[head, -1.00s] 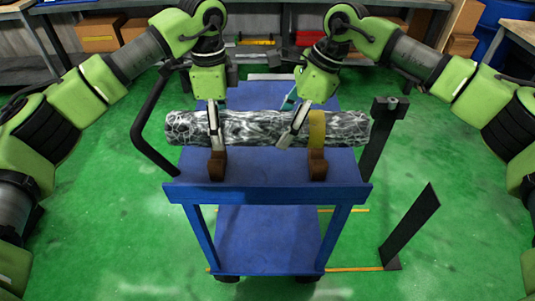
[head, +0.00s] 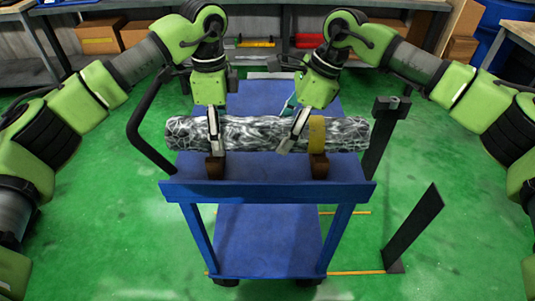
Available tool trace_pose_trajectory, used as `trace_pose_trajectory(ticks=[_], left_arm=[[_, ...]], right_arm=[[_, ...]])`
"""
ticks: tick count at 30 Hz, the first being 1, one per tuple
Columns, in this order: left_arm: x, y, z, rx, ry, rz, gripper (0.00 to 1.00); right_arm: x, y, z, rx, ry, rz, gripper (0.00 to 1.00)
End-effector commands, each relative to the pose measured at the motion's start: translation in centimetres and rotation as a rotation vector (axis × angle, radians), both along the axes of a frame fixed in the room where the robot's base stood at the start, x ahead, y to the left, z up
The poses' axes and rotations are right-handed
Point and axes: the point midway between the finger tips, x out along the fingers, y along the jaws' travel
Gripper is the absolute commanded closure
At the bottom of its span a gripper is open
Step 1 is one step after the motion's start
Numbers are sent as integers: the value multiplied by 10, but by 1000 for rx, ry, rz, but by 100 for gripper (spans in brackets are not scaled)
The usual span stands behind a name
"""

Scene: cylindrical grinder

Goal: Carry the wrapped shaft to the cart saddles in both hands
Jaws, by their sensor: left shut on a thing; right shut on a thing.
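The wrapped shaft (head: 255,129), in crinkled silvery-grey wrap with a yellow band (head: 316,133) near its right end, lies crosswise over the blue cart (head: 265,190). My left gripper (head: 216,143) is shut on the shaft left of its middle. My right gripper (head: 291,143) is shut on it right of the middle, slanting down to the left beside the band. Two brown saddles, the left one (head: 215,168) and the right one (head: 319,167), stand on the cart's top under the shaft. I cannot tell whether the shaft touches them.
The cart has a black handle (head: 143,122) on the left. A black post (head: 384,140) stands close at the right, and a dark slanted plate (head: 413,228) rises from the floor further right. Shelves with cardboard boxes (head: 98,35) line the back.

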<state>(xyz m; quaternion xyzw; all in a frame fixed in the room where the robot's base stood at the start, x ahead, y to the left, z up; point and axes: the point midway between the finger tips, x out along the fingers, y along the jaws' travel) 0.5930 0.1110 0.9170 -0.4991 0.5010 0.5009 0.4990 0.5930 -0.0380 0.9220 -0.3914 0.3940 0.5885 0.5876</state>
Motion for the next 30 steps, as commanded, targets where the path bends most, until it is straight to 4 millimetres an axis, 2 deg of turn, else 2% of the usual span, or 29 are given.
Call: trace_pose_trajectory(ticks=[1,14,15,16,26,30], left_arm=[[1,0,-1,-2,-4,1,100],[1,0,-18,-2,-4,1,100],[0,0,-20,2,2,2,36],[0,0,-20,2,2,1,28],[0,0,-18,0,0,0,27],[0,0,-9,0,-2,0,27]], right_arm=[[1,2,4,11,-9,1,99],[1,2,-13,11,-9,1,99],[0,1,-17,4,-3,1,36],[0,1,-16,3,-3,1,28],[0,0,-18,1,-1,1,27],[0,0,-18,1,0,0,27]])
